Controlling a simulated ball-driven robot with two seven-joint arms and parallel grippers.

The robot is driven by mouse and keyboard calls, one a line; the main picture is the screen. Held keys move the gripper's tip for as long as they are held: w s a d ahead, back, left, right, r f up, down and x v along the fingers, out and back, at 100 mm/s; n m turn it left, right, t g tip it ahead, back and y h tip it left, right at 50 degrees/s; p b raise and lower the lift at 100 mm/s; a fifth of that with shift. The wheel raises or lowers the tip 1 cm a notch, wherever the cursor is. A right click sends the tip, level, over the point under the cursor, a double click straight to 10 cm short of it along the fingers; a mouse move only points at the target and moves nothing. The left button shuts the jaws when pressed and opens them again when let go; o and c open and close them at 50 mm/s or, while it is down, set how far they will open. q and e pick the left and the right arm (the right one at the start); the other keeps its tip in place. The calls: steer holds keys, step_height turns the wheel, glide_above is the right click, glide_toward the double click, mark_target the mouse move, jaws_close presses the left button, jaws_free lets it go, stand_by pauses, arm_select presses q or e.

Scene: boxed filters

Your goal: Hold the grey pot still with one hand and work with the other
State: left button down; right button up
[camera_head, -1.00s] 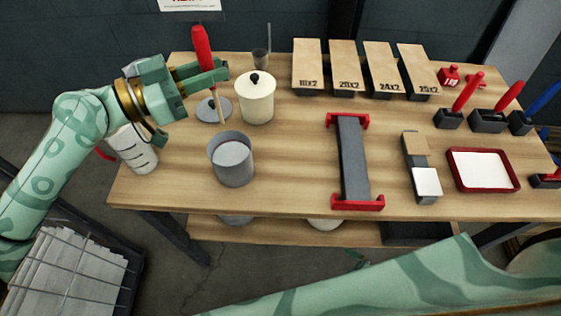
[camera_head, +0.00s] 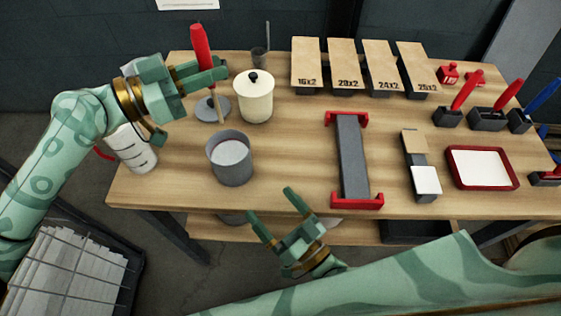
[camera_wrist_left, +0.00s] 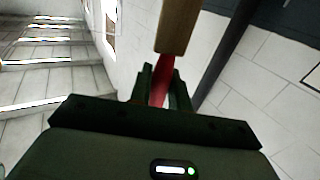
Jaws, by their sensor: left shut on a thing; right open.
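The grey pot (camera_head: 230,172) stands open on the table at the left front, with pale grey contents inside. Neither gripper touches it. My right gripper (camera_head: 272,212) is open and empty at the table's front edge, to the right of and in front of the pot.
A grey lid (camera_head: 213,110) and a cream lidded pot (camera_head: 256,98) stand behind the grey pot. A white marked jug (camera_head: 134,150) is to its left. A grey bar with red ends (camera_head: 353,160) lies to the right. Bare table lies between bar and pot.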

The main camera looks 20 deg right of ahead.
mark_target(228, 151)
arm_select(q)
steer(key=shift+s, duration=0.1)
arm_select(e)
steer(key=w+r+n+g+y, duration=0.1)
steer(key=n, duration=0.1)
steer(key=w+n+g+y, duration=0.2)
steer(key=w+r+n+g+y, duration=0.1)
steer(key=n+g, duration=0.1)
steer(key=shift+w+a+r+n, duration=0.3)
steer(key=shift+w+r+n, duration=0.05)
steer(key=shift+w+n, duration=0.05)
arm_select(q)
steer(key=shift+d, duration=0.1)
arm_select(e)
steer(key=w+d+r+n+g+h, duration=0.1)
steer(key=w+d+n+g+h, duration=0.1)
steer(key=w+d+n+g, duration=0.25)
steer(key=shift+g, duration=0.55)
steer(key=x, duration=0.8)
steer(key=s+a+x, duration=0.1)
steer(key=x, duration=0.2)
steer(key=shift+w+a, duration=0.25)
steer(key=c, duration=1.3)
